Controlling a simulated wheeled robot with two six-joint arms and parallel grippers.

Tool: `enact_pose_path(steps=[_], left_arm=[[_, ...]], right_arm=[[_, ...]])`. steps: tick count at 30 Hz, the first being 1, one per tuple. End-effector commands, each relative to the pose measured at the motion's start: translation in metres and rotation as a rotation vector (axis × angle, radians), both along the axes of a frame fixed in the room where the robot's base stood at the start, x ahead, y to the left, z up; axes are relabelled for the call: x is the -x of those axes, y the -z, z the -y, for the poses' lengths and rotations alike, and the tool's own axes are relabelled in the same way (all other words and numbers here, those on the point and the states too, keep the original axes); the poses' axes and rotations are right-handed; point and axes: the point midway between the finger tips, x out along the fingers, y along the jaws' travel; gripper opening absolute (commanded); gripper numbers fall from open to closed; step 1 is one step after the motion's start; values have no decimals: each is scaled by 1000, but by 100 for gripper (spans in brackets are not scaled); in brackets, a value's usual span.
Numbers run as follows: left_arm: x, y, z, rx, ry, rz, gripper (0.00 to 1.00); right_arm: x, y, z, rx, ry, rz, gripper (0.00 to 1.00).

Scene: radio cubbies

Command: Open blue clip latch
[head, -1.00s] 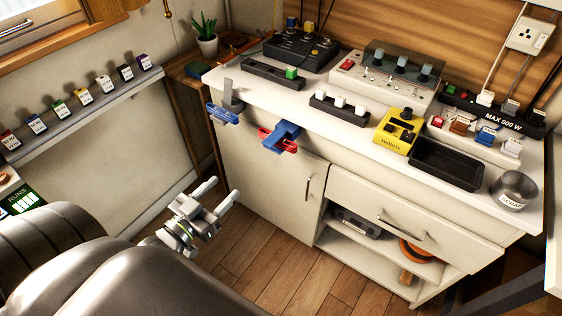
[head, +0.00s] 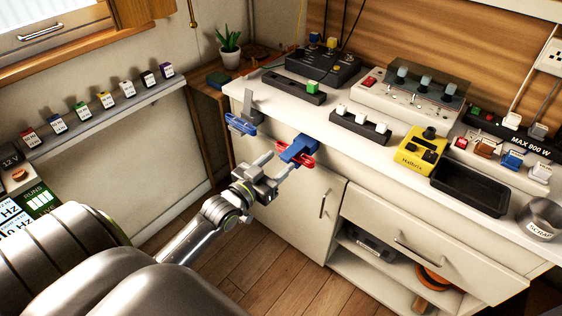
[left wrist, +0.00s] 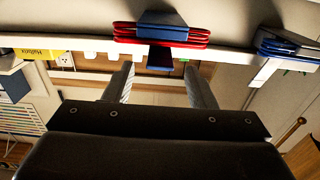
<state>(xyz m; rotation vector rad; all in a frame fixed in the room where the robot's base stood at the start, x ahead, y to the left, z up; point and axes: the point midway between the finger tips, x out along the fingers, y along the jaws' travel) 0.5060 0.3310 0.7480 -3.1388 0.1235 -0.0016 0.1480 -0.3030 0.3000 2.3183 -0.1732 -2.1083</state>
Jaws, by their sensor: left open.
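A blue clip (head: 240,124) sits on a grey bracket (head: 249,102) at the counter's front left edge. A red clip (head: 306,157) sits on a blue bracket (head: 297,147) just right of it. My left gripper (head: 279,162) is open and empty in front of the counter, its fingers pointing at the red clip and its blue bracket. In the left wrist view the red clip (left wrist: 130,35) and blue bracket (left wrist: 162,33) lie ahead between the fingers (left wrist: 158,76). The blue clip (left wrist: 290,47) lies off to the right there. My right gripper is not in view.
The white counter (head: 285,110) carries several devices, a yellow box (head: 420,150), a black tray (head: 470,188) and a metal cup (head: 541,218). A cabinet door (head: 290,205) lies below the clips. A shelf (head: 105,125) with small labelled blocks runs along the left wall.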

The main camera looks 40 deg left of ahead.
Motion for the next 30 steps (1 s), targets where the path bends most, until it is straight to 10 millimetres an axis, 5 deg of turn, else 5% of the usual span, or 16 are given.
enact_pose_path(steps=[6,16,28,30], left_arm=[[-19,0,2,1,0,0,51],[-22,1,2,1,0,-2,51],[-21,0,2,1,0,-1,0],[-21,0,2,1,0,-1,0]], right_arm=[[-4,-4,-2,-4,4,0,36],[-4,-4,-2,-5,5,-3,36],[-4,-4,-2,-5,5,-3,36],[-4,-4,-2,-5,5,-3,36]])
